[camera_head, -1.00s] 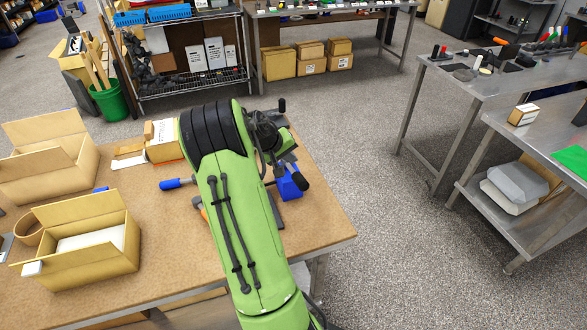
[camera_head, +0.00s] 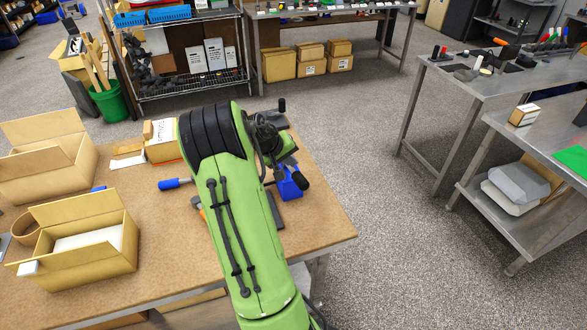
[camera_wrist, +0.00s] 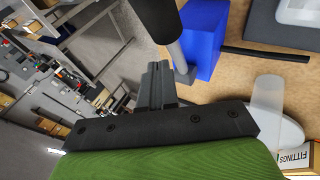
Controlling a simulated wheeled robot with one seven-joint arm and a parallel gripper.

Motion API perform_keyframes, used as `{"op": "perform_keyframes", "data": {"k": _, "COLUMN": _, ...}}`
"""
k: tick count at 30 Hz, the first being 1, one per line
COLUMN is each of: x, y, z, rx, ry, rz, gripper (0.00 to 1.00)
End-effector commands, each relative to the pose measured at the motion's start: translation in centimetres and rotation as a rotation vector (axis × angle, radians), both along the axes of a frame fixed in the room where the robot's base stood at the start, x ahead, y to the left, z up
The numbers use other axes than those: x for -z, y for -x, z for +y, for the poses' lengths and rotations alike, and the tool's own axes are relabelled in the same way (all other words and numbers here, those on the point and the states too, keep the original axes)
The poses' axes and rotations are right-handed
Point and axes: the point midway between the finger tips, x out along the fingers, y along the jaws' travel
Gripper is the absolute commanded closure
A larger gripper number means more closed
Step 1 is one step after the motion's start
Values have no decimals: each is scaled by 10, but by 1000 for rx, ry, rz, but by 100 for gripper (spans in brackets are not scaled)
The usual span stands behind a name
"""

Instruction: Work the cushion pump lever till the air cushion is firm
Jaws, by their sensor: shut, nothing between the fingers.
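The pump has a blue body (camera_head: 290,185) near the table's right edge, partly hidden by my arm. It also shows in the wrist view (camera_wrist: 205,38). Its lever, a grey rod (camera_wrist: 177,52) with a dark grip (camera_wrist: 155,16), stands in front of the blue body there. The grip also shows in the head view (camera_head: 297,178). My gripper (camera_wrist: 153,72) is shut and empty, its fingertips close beside the lever; whether they touch it I cannot tell. I cannot clearly make out the air cushion; a white pad (camera_head: 92,241) lies in an open carton.
The open front carton (camera_head: 115,271) and another open carton (camera_head: 48,170) stand on the left of the brown table (camera_head: 180,262). A blue-handled tool (camera_head: 172,184) lies left of my arm. A black bar (camera_wrist: 268,53) lies beside the pump. Open floor lies to the right.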

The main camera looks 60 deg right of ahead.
Motion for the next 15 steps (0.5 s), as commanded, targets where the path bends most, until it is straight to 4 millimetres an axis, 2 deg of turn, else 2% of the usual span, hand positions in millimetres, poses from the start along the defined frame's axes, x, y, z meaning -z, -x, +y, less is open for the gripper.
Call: {"op": "perform_keyframes", "data": {"k": 15, "x": 6, "y": 1, "z": 1, "rx": 0, "ry": 0, "rz": 0, "gripper": 100}}
